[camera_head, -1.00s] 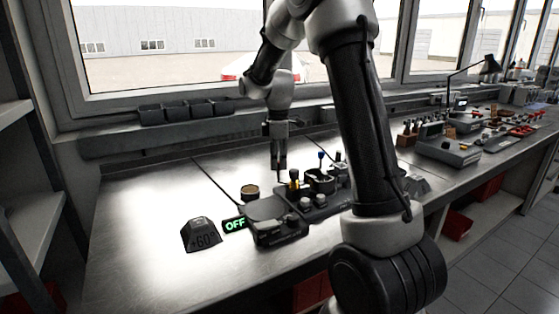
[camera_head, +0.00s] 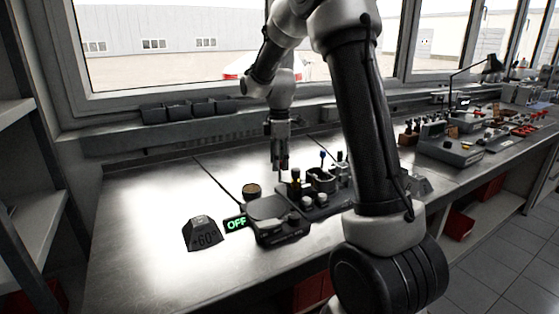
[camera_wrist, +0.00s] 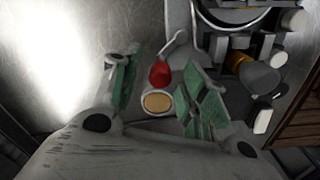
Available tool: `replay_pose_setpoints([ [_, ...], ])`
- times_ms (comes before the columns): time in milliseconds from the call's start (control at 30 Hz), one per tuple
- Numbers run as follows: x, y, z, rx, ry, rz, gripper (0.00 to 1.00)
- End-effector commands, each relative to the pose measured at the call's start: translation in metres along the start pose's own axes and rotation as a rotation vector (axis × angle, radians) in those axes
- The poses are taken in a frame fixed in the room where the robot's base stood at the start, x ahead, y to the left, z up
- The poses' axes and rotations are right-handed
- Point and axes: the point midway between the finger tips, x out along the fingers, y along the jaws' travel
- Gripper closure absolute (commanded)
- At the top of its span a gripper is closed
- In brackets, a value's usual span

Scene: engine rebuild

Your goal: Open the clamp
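My gripper (camera_head: 280,165) hangs pointing down over the bench, just behind the dark fixture (camera_head: 328,202). In the wrist view my gripper (camera_wrist: 163,92) is open, its two green-padded fingers apart. A red knob (camera_wrist: 160,74) and a round tan-topped piece (camera_wrist: 158,102) show between the fingers; I cannot tell whether anything touches them. A grey lever-like part (camera_wrist: 176,46) lies just beyond the red knob and may belong to the clamp. Which part is the clamp is not clear. The fixture carries a grey cup-like part (camera_head: 320,179) and several small knobs.
A black scale-like device (camera_head: 282,232) with a round plate stands in front, beside a green OFF sign (camera_head: 236,223). A dark block marked 60° (camera_head: 203,233) and a small round tin (camera_head: 252,191) are at left. The bench's left side is clear.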

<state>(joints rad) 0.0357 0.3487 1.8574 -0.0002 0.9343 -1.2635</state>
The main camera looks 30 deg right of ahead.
Motion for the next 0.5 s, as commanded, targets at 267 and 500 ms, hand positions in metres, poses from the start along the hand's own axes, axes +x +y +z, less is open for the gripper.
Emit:
replay_pose_setpoints([
  [267,-0.01,0.0,0.0,0.0,0.0,0.001,0.57],
  [500,-0.061,0.001,0.0,0.0,0.001,0.004,0.57],
])
